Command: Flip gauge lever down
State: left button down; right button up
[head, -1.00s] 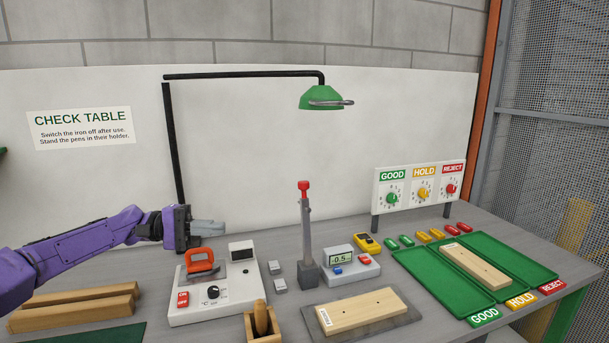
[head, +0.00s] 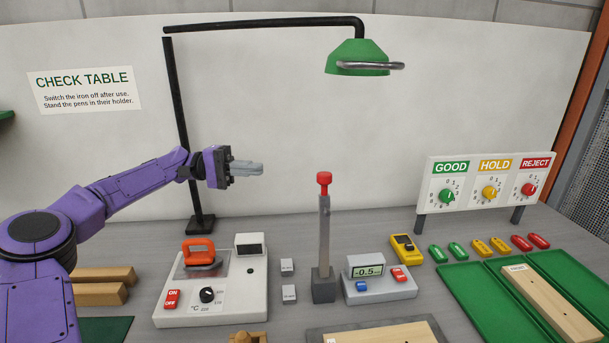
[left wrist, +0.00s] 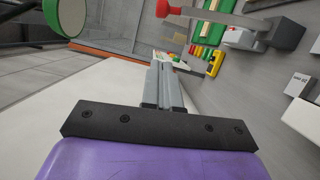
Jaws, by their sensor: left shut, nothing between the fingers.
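The gauge lever (head: 324,235) is a grey upright bar with a red knob on top, standing on a dark grey block. It points straight up in the head view. It also shows in the left wrist view (left wrist: 225,17), at the top right, with its red knob to the left. Beside it stands the gauge box (head: 379,282) with a display that reads about -0.5. My left gripper (head: 260,168) is shut and empty, in the air left of the red knob and a little higher, apart from the lever. Its fingers also show in the left wrist view (left wrist: 163,88). My right gripper is out of view.
A green lamp (head: 357,55) hangs above the lever. A wooden board (head: 400,335) lies in front of the gauge. Green trays (head: 478,285) and a dial panel (head: 487,184) are at the right.

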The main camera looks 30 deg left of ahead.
pick_arm(q)
jog(key=s+p+x, duration=0.2)
jog(key=p+x, duration=0.3)
jog(key=x, duration=0.8)
jog(key=shift+s+d, duration=0.15)
jog(key=shift+d, duration=0.2)
